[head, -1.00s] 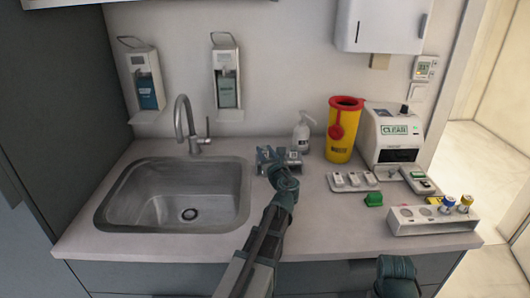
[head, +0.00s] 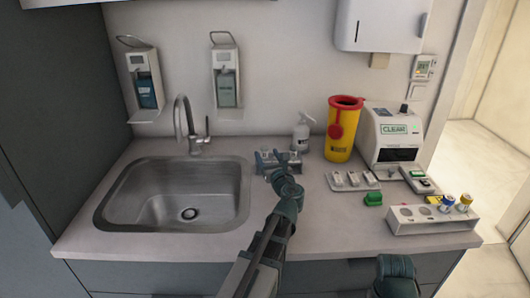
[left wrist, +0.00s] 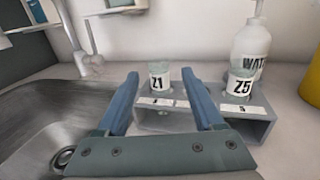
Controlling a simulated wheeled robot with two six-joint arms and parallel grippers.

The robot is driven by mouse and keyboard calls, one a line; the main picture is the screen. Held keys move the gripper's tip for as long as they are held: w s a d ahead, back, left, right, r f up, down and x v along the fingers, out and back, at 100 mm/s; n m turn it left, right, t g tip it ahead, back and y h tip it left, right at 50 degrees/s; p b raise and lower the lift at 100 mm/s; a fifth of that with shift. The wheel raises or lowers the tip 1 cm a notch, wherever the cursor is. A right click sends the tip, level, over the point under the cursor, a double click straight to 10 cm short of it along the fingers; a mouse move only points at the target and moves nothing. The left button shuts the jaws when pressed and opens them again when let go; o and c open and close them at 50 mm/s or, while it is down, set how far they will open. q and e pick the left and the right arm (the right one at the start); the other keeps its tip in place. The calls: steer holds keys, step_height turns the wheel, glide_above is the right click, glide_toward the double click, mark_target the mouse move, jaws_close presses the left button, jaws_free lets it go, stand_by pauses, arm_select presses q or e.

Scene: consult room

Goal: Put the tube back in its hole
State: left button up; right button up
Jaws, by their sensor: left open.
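My left gripper (head: 282,160) is open at the small grey stand (head: 264,169) right of the sink. In the left wrist view its blue fingers (left wrist: 160,84) point at the stand (left wrist: 258,130), with a clear vial labelled Z1 (left wrist: 159,82) seen between them. The fingers do not visibly grip it. A second vial, Z5 (left wrist: 241,86), stands at the stand's right end. Only a dark link of my right arm shows, at the bottom.
A white pump bottle (head: 301,135) stands behind the stand. A yellow sharps bin (head: 341,140) and a white machine reading CLEAR (head: 392,138) stand at the back right. A small tray (head: 340,186) and a green block (head: 373,199) lie before them. The sink (head: 160,205) is left.

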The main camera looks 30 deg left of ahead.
arm_select(q)
steer(key=v, duration=1)
steer(key=shift+s+d, duration=0.1)
steer(key=shift+d, duration=0.05)
stand_by(0.3)
